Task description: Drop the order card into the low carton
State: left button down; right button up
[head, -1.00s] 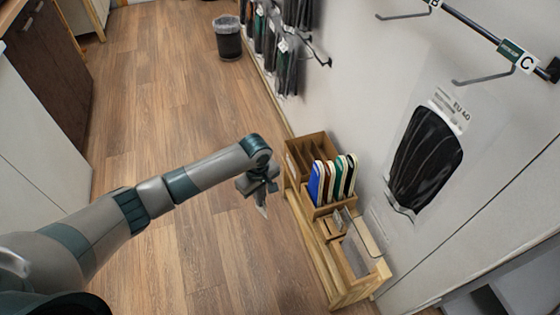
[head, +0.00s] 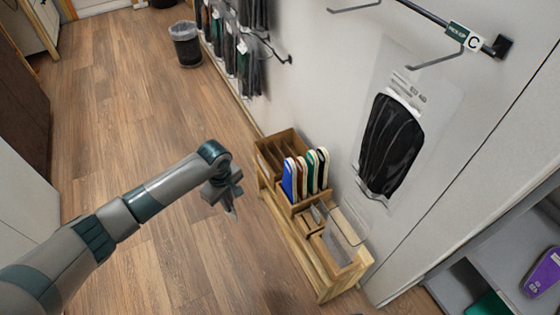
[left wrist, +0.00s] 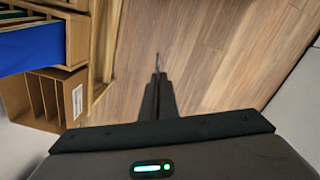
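My left gripper (head: 231,205) hangs over the wooden floor, left of the low wooden stand, pointing down. I cannot make out the order card in any view. A brown carton with upright dividers (head: 270,160) stands at the stand's far end; it also shows in the left wrist view (left wrist: 42,98), with a white label. I cannot tell whether this is the low carton. My right gripper is out of view.
The wooden stand (head: 325,287) runs along the wall, holding blue, brown, green and dark insoles (head: 305,176) and a bin with a clear front. A black insole pack (head: 390,145) hangs on the wall. A bin (head: 186,45) stands far back. The left floor is clear.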

pick_arm(q)
notch_tip(320, 180, up, 15)
jog(key=m, duration=0.4)
jog(key=s+a+r+m, duration=0.4)
jog(key=s+r+m, duration=0.2)
jog(key=s+r, duration=0.5)
notch_tip(320, 180, up, 5)
jog(key=shift+s+f, duration=0.2)
jog(key=shift+s, duration=0.05)
